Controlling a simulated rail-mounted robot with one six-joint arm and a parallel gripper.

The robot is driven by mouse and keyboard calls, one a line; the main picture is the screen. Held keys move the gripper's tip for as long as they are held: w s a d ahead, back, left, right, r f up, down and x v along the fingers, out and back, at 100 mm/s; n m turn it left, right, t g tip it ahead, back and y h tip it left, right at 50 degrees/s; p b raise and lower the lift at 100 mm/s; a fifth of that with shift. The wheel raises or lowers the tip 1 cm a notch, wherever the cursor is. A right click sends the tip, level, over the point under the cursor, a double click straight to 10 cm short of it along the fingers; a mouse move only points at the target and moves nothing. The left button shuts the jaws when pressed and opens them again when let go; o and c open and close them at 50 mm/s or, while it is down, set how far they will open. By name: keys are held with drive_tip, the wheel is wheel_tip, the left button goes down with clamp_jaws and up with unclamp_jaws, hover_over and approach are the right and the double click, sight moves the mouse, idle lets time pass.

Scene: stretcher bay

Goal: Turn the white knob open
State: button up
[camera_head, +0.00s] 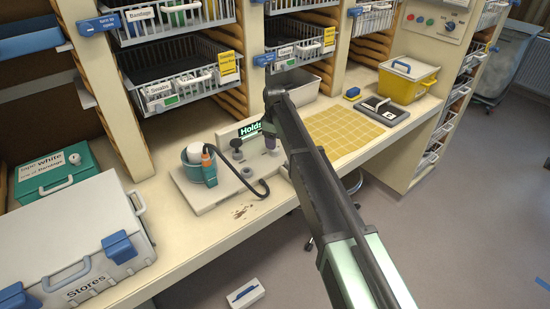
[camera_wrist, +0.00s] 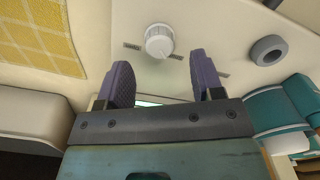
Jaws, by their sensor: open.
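The white knob (camera_wrist: 159,41) is round with a ribbed rim and sits on a pale panel in the wrist view. Small dark labels lie on either side of it, too small to read. My gripper (camera_wrist: 160,63) is open and empty; its two purple-grey fingers are spread apart just short of the knob, which shows beyond and between their tips. No contact shows. In the head view my arm reaches to the pale panel with the sign "Holds" (camera_head: 250,129), and I cannot make out the white knob there.
A grey round piece (camera_wrist: 268,50) sits right of the knob. In the head view, a teal pot with a bottle (camera_head: 209,168) and a black hose (camera_head: 245,185) stand close by. A yellow gridded mat (camera_head: 342,130) lies to the right, and wire baskets (camera_head: 180,75) hang above.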

wheel_tip(320, 180, down, 5)
drive_tip(key=b, duration=0.2)
drive_tip(key=shift+r+b, duration=0.2)
drive_tip(key=shift+b, duration=0.2)
drive_tip(key=shift+r, duration=0.15)
drive_tip(key=shift+c, duration=0.2)
drive_tip(key=c, duration=0.9)
